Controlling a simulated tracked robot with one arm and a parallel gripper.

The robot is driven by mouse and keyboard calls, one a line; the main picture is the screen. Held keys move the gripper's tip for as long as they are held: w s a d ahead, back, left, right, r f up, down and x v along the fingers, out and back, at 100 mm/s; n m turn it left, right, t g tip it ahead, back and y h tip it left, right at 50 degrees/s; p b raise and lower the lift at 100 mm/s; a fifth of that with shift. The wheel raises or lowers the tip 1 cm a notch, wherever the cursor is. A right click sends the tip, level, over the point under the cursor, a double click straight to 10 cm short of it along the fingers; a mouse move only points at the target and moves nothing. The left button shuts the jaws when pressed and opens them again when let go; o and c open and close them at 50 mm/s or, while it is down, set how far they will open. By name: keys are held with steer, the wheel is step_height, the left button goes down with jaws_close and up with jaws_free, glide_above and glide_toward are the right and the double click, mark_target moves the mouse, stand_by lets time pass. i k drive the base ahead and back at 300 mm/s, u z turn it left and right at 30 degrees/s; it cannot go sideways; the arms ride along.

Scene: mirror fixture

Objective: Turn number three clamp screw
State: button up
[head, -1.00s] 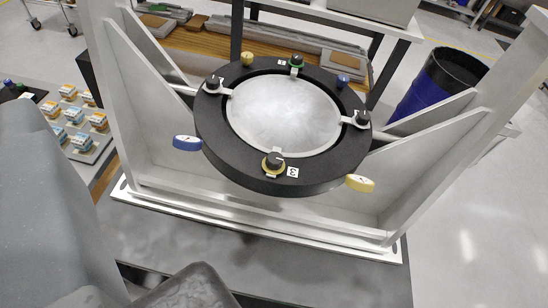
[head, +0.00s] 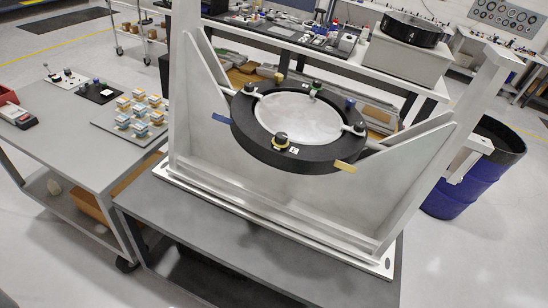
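The mirror fixture's black ring (head: 262,149) lies tilted in a white frame (head: 240,205) and surrounds a silvery round mirror (head: 300,120). The number three clamp screw (head: 281,137) is a black knob on a yellow base at the near side of the ring. A small white label (head: 293,149) is just right of it. Other clamp knobs show at the left (head: 249,88), the right (head: 359,127) and the far green-based one (head: 316,86). My gripper is out of view, and nothing of mine touches the fixture in this picture.
The fixture stands on a grey table (head: 190,222). A grey cart (head: 70,150) with a tray of small blocks (head: 128,126) is at left. A blue barrel (head: 455,190) stands at right. A white bench (head: 375,60) is behind. Floor is open at lower right.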

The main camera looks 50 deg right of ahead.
mark_target(280, 139)
steer(key=u, duration=0.1)
steer(key=k, duration=0.45)
steer(key=u, duration=0.45)
steer(key=i, duration=1.25)
steer(key=z, duration=0.95)
steer(key=i, duration=1)
steer(key=z, duration=0.75)
